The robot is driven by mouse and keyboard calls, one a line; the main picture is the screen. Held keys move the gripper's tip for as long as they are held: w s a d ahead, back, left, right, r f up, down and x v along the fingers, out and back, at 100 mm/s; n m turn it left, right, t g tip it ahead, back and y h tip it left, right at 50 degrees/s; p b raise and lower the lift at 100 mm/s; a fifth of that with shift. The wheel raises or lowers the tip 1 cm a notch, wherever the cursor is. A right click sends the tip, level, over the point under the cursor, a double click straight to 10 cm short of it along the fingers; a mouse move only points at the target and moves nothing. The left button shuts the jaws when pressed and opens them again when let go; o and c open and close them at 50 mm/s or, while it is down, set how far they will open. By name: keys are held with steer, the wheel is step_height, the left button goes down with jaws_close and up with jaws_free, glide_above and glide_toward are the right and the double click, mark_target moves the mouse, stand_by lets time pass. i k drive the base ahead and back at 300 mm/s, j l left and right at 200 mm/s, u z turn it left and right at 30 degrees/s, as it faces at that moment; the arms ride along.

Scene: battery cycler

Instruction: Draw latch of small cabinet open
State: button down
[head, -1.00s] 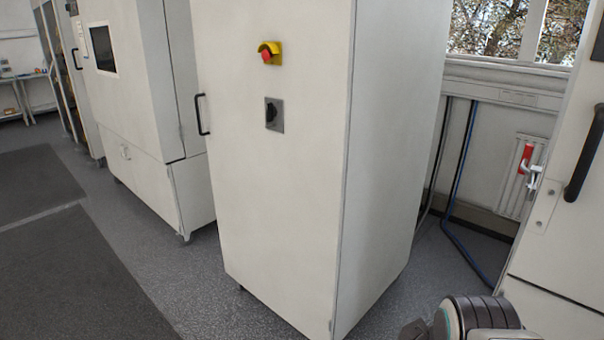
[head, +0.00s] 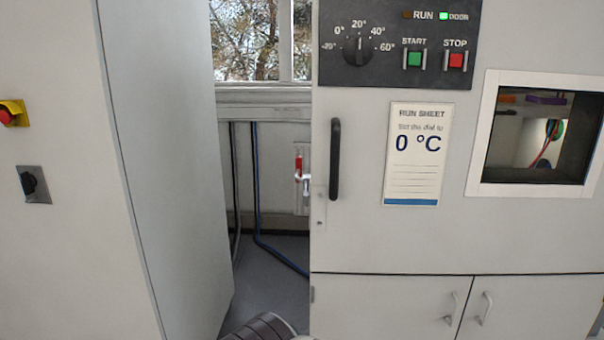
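A pale grey test cabinet (head: 360,240) fills the right half of the head view. A red-handled latch (head: 299,165) stands out at its left edge, its red grip upright above a silver metal bracket (head: 306,187). A black vertical door handle (head: 335,160) is just right of it. Two lower doors carry small silver handles (head: 450,309) (head: 486,309); I cannot tell which part the task calls the small cabinet. The upper door looks closed. Part of my arm shows at the bottom edge, but my gripper is out of view.
A dial panel (head: 394,45) with a lit green DOOR light tops the cabinet. A run sheet (head: 412,155) reads 0 °C. A tall cabinet (head: 165,170) stands left, with a red stop button (head: 8,116). Cables (head: 256,190) hang in the narrow floor gap between them.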

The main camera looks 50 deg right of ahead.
mark_target(298, 160)
steer(key=z, duration=1.3)
